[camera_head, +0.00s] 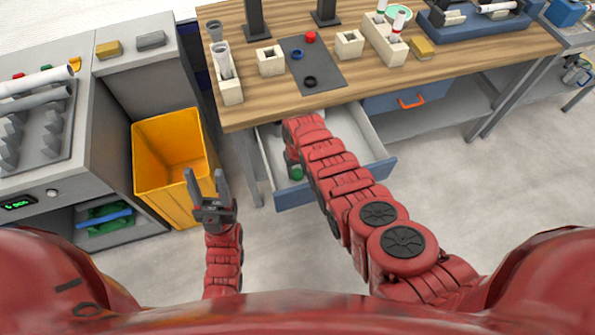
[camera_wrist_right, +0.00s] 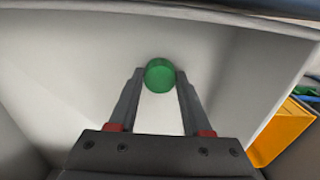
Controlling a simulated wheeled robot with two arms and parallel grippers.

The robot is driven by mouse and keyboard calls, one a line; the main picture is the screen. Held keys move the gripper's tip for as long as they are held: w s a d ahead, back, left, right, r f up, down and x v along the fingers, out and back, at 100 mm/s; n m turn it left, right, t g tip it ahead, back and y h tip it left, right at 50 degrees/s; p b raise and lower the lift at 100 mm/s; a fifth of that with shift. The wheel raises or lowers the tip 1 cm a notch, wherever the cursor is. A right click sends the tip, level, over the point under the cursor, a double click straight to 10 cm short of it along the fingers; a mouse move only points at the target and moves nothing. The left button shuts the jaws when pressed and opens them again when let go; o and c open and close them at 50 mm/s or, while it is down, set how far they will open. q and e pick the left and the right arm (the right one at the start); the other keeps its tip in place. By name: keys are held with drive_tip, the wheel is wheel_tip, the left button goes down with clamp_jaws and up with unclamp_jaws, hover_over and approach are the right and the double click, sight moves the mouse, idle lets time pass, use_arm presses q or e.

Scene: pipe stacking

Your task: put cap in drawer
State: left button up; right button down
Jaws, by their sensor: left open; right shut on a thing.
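A green round cap (camera_wrist_right: 160,75) is between the fingertips of my right gripper (camera_wrist_right: 160,84), which is shut on it. The cap also shows in the head view (camera_head: 297,172), inside the open drawer (camera_head: 372,136) under the wooden table. My right arm reaches down into the drawer and hides part of it. In the right wrist view the pale drawer interior (camera_wrist_right: 60,75) surrounds the cap and fingers. My left gripper (camera_head: 207,180) is open and empty, in front of the yellow bin.
The yellow bin (camera_head: 172,150) stands left of the drawer. On the wooden table (camera_head: 440,75) are a dark mat (camera_head: 325,75) with red, blue and black rings or caps, and several wooden holders with pipes. A closed blue drawer (camera_head: 390,102) with an orange handle is at right.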

drive_tip(key=shift+f, duration=0.15)
drive_tip(key=shift+c, duration=1.7)
unclamp_jaws()
